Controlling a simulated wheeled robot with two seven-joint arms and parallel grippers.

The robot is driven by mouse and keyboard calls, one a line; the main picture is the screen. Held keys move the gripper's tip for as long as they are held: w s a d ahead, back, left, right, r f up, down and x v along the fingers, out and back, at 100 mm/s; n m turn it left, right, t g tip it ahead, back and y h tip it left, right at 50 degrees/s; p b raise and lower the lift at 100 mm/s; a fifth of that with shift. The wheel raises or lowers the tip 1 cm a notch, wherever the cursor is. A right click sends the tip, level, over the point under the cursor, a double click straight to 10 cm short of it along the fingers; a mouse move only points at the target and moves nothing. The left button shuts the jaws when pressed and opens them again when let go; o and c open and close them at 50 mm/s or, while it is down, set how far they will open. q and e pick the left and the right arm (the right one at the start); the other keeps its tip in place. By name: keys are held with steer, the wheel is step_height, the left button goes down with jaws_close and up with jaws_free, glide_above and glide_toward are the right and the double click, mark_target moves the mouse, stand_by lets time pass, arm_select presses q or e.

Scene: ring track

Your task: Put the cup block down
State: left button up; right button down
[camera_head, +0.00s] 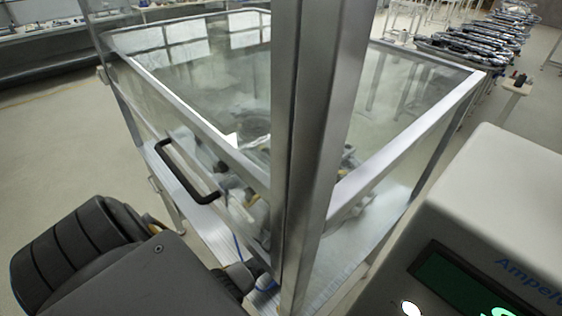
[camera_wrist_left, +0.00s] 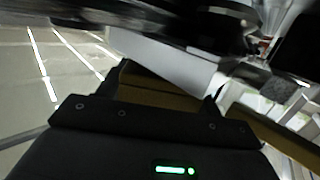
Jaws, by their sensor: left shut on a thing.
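My left gripper (camera_wrist_left: 190,82) fills the lower part of the left wrist view, with its brown fingers reaching forward. It is shut on a pale, straight-edged block, which I take to be the cup block (camera_wrist_left: 168,62). The block's far end is blurred against dark and metallic shapes, and I cannot tell whether it touches anything. In the head view my dark left arm comes in at the bottom left. The gripper's jaws and the block cannot be made out there. My right gripper is in neither view.
A glass-walled enclosure (camera_head: 222,135) with a metal frame stands ahead, with a black handle (camera_head: 186,172) on its near left side. A thick metal post (camera_head: 315,130) crosses the head view. A white machine with a green display (camera_head: 500,190) stands close on the right. Open floor (camera_head: 45,130) lies left.

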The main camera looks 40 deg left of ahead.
arm_select(q)
steer(key=shift+f, duration=0.15)
steer(key=shift+f, duration=0.15)
steer(key=o, duration=0.7)
steer(key=shift+a, duration=0.1)
steer(key=shift+r, duration=0.2)
steer(key=b+v, duration=0.1)
steer(key=v, duration=0.6)
steer(key=shift+s+d, duration=0.2)
steer(key=shift+d, duration=0.1)
steer(key=shift+d+r, duration=0.15)
steer(key=shift+r, duration=0.1)
